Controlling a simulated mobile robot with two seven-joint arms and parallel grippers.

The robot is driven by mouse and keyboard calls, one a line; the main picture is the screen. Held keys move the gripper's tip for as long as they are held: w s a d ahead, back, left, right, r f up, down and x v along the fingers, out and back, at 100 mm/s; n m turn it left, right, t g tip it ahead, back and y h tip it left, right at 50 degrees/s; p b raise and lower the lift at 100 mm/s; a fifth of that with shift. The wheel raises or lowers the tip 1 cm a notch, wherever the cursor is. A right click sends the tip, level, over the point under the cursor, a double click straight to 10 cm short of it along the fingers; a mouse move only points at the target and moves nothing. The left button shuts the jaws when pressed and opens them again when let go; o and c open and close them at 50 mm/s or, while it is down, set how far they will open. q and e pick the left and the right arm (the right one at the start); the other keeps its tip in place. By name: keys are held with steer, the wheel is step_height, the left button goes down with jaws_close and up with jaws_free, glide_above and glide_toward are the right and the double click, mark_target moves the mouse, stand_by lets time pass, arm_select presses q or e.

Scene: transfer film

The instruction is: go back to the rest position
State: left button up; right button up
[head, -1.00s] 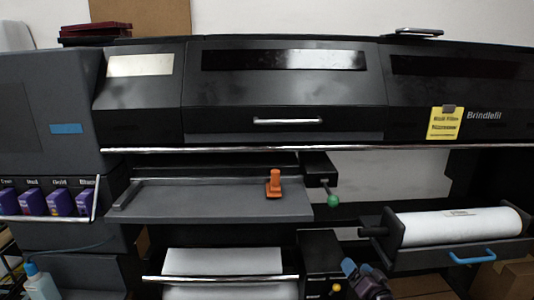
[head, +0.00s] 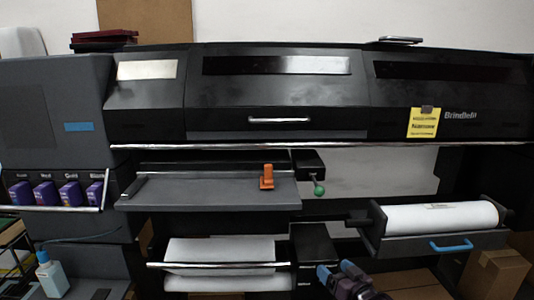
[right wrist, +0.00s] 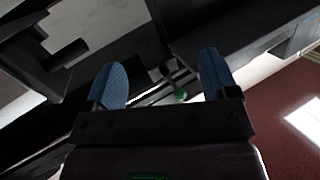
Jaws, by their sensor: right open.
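My right gripper (head: 338,273) shows at the bottom of the head view, in front of the printer's lower part. Its two blue fingertips stand apart in the right wrist view (right wrist: 163,82), with nothing between them in its grasp. A green knob (right wrist: 180,95) shows beyond the fingers, and it also shows in the head view (head: 319,190). My left gripper is not in either view. The large black printer (head: 275,95) fills most of the head view, with its lid shut.
A grey shelf (head: 215,192) juts out with an orange clamp (head: 267,178) on it. A white film roll (head: 440,217) lies in a drawer with a blue handle (head: 451,246) at right. Purple cartridges (head: 70,193) and a bottle (head: 52,276) are at left. Cardboard boxes (head: 497,272) stand low right.

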steer(key=s+a+r+n+g+h+p, duration=0.1)
steer(key=s, duration=0.6)
steer(key=s+a+r+n+p, duration=0.1)
steer(key=s+n+p, duration=0.1)
steer(key=s, duration=0.6)
arm_select(q)
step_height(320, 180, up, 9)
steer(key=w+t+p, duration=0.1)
steer(key=p, duration=0.4)
steer(key=shift+p, duration=0.35)
arm_select(e)
steer(key=s+d+f+m+g+h, duration=0.1)
steer(key=s+d+h, duration=0.1)
steer(key=s, duration=0.9)
steer(key=s+d+f+m+g+h, duration=0.1)
steer(key=s+d, duration=0.3)
steer(key=s, duration=0.7)
steer(key=s+d+f+m+g+h, duration=0.1)
steer(key=s+d+f+m+h, duration=0.1)
steer(key=s, duration=0.8)
steer(key=shift+s+d+m+h, duration=0.35)
steer(key=shift+d+h, duration=0.25)
steer(key=shift+d, duration=0.5)
